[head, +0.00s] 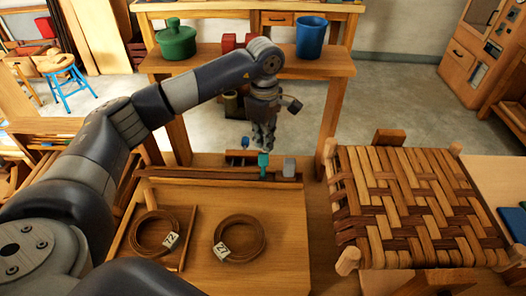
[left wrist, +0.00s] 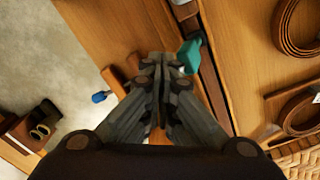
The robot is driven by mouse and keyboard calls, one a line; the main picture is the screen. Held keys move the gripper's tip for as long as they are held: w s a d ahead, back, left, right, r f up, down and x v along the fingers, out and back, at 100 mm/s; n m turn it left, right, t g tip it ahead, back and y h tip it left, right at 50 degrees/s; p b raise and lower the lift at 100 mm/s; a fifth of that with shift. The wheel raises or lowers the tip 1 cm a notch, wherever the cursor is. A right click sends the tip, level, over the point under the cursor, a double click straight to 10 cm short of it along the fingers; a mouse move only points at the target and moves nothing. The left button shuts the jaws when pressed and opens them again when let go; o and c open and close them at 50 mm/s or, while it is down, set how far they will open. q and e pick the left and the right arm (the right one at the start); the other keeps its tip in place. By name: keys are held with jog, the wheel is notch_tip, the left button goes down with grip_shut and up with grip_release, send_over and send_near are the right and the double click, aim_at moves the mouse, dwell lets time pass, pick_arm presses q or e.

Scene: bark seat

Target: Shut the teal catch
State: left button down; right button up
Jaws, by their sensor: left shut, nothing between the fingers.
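The teal catch (head: 263,165) stands up at the back edge of the wooden work board (head: 270,275), on a dark wooden strip. My left gripper (head: 263,146) points down just above and behind it, its fingers shut and empty. In the left wrist view the teal catch (left wrist: 190,56) lies just beyond and to the right of the fingertips (left wrist: 160,62). I cannot tell whether the fingers touch it. My right gripper is not in view.
A grey block (head: 289,167) stands right of the catch. Two coiled bark strips (head: 240,238) with tags lie on the board. A woven seat (head: 415,200) is at the right. A shelf behind holds a green pot (head: 176,42) and a blue bucket (head: 310,38).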

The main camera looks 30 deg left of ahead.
aim_at(264, 154)
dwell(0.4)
pick_arm(q)
notch_tip(264, 154, down, 2)
jog(key=shift+f+b, duration=0.1)
jog(key=shift+b, duration=0.75)
jog(key=shift+s, duration=0.1)
jog(key=shift+s+d, duration=0.4)
jog(key=shift+s, duration=0.4)
jog(key=shift+s+d, duration=0.4)
jog(key=shift+s, duration=0.35)
